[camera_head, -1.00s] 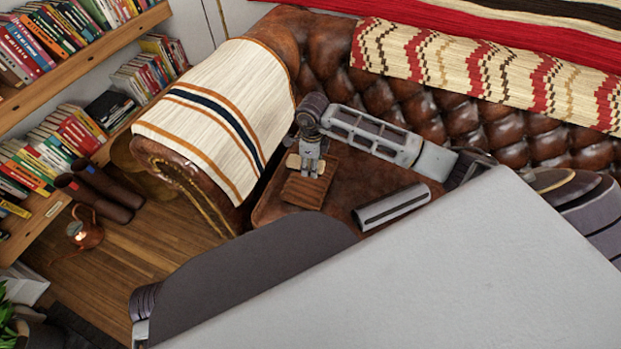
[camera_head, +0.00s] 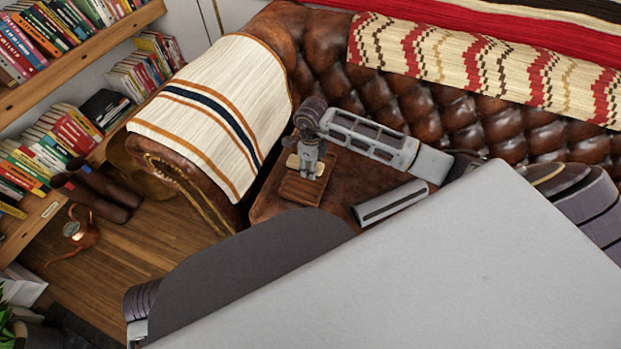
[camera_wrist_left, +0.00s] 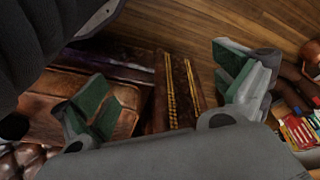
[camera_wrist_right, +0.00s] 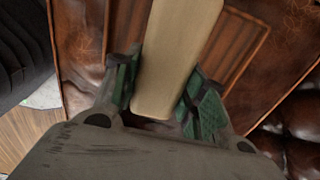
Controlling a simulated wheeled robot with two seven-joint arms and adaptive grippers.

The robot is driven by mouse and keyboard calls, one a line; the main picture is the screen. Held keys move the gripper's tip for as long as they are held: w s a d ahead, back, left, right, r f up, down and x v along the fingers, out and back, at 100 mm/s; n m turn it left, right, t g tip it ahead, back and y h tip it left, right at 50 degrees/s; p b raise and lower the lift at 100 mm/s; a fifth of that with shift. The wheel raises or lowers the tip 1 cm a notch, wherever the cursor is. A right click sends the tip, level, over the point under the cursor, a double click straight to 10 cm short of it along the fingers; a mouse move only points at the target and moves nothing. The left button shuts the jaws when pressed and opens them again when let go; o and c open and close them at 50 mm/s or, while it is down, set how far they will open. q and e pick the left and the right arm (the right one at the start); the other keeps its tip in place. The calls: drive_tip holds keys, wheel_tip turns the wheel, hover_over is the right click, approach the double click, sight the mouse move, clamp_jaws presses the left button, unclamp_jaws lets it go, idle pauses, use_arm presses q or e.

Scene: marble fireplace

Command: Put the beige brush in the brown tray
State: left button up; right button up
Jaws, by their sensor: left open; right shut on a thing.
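The beige brush (camera_wrist_right: 178,55) is between the fingers of my right gripper (camera_wrist_right: 158,92), which is shut on it. In the head view its ends show on both sides of that gripper (camera_head: 308,168). The brown tray (camera_head: 302,190) is a ribbed wooden piece on the leather sofa seat. In the right wrist view the tray (camera_wrist_right: 240,52) shows behind the brush on both sides. The brush appears over the tray; I cannot tell whether they touch. My left gripper (camera_wrist_left: 165,98) is open and empty in its wrist view, near the sofa's studded arm. The head view does not show its fingers.
The brown leather sofa (camera_head: 400,103) has a striped blanket (camera_head: 215,110) over its arm and a patterned one (camera_head: 480,70) on its back. Bookshelves (camera_head: 75,75) stand at the left. My own body covers the lower right.

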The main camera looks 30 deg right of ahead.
sight(311, 184)
wheel_tip(311, 184, down, 3)
drive_tip(key=shift+f+b, duration=0.2)
drive_tip(key=shift+b, duration=0.2)
drive_tip(key=shift+f, duration=0.15)
use_arm(q)
drive_tip(key=shift+d+r, duration=0.15)
drive_tip(key=shift+r, duration=0.75)
drive_tip(key=shift+f, duration=0.1)
use_arm(e)
drive_tip(key=shift+f, duration=0.55)
drive_tip(key=shift+f+b, duration=0.5)
drive_tip(key=shift+f, duration=0.85)
use_arm(q)
drive_tip(key=shift+d+f+t, duration=0.3)
drive_tip(key=shift+f, duration=0.15)
